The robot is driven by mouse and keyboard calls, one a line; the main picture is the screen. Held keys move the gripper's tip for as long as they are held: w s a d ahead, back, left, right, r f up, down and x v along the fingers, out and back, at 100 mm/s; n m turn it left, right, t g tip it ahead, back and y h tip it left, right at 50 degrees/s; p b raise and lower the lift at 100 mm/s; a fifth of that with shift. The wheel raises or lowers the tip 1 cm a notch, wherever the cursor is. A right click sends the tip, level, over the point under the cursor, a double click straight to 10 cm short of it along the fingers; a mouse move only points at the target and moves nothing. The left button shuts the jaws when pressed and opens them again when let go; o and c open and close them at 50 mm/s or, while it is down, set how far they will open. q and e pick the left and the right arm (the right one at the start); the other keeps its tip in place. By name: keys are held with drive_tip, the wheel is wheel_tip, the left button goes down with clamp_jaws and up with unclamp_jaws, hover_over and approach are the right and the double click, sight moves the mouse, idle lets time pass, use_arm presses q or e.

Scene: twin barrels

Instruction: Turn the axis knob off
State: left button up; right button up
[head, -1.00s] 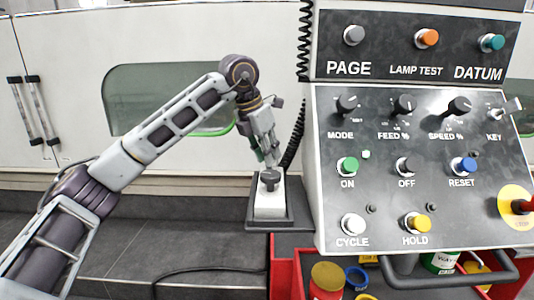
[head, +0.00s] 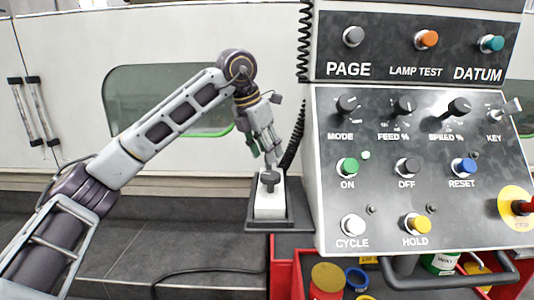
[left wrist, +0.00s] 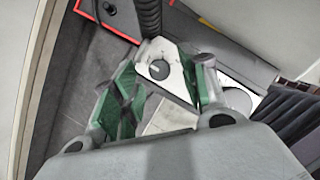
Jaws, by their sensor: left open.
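The axis knob (head: 269,178) is a dark knob on top of a small white hand unit (head: 269,205), left of the control panel. In the left wrist view the knob (left wrist: 158,69) shows on the white unit, beyond my fingertips. My left gripper (head: 266,154) is just above the knob in the head view, pointing down. My right gripper is not in view.
The control panel (head: 415,215) with buttons and knobs stands close on the right. A black coiled cable (head: 303,45) hangs at its left edge. A red cart (head: 285,270) with cans is below. The grey floor at left (head: 180,245) is mostly open.

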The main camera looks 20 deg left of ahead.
use_arm(q)
drive_tip(key=v, duration=1)
drive_tip(key=shift+r, duration=0.25)
drive_tip(key=shift+s+f, duration=0.1)
drive_tip(key=shift+s, duration=0.1)
